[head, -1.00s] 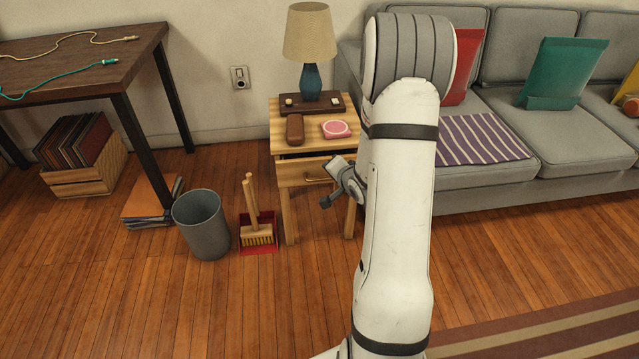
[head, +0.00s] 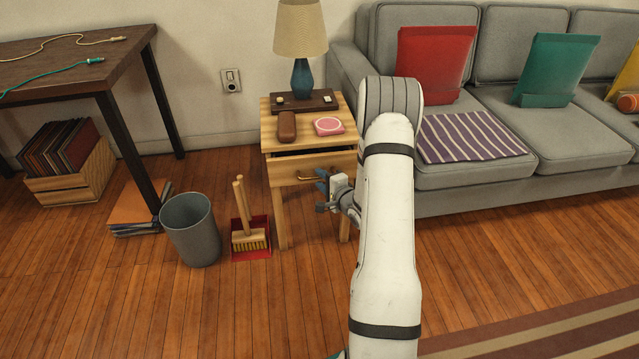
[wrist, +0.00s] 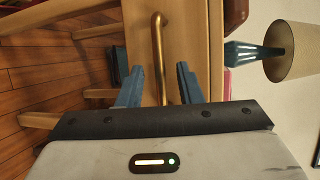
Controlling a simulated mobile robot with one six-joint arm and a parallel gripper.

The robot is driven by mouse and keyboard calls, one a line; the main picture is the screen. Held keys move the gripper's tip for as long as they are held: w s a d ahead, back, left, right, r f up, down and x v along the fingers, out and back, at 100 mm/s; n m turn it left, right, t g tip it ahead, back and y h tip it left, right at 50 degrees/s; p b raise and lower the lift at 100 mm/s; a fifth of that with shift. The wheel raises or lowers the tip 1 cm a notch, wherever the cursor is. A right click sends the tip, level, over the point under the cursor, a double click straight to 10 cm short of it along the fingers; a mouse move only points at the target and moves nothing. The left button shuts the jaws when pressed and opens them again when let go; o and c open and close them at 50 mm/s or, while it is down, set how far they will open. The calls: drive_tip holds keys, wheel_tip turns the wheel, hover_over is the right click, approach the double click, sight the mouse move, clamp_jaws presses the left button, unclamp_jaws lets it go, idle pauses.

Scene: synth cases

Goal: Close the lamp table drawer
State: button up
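The wooden lamp table (head: 270,139) stands left of the sofa. Its drawer (head: 284,173) is partly out, with a dark gap showing below the tabletop. The drawer has a brass handle (head: 306,178), which runs upright in the wrist view (wrist: 160,60). My gripper (head: 320,181) is in front of the drawer's right part, its blue fingers pointing at the drawer front. In the wrist view my gripper (wrist: 160,72) is open, with a finger on each side of the handle's lower part in the picture. I cannot tell whether the fingers touch the drawer front.
A lamp (head: 302,75), a brown case (head: 287,126) and a pink round item (head: 329,126) are on the tabletop. A dustpan with brush (head: 250,240) and a grey bin (head: 192,232) stand left of the table. The sofa (head: 450,177) is close on the right.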

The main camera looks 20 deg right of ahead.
drive_tip(key=shift+w, duration=0.3)
clamp_jaws()
idle(0.5)
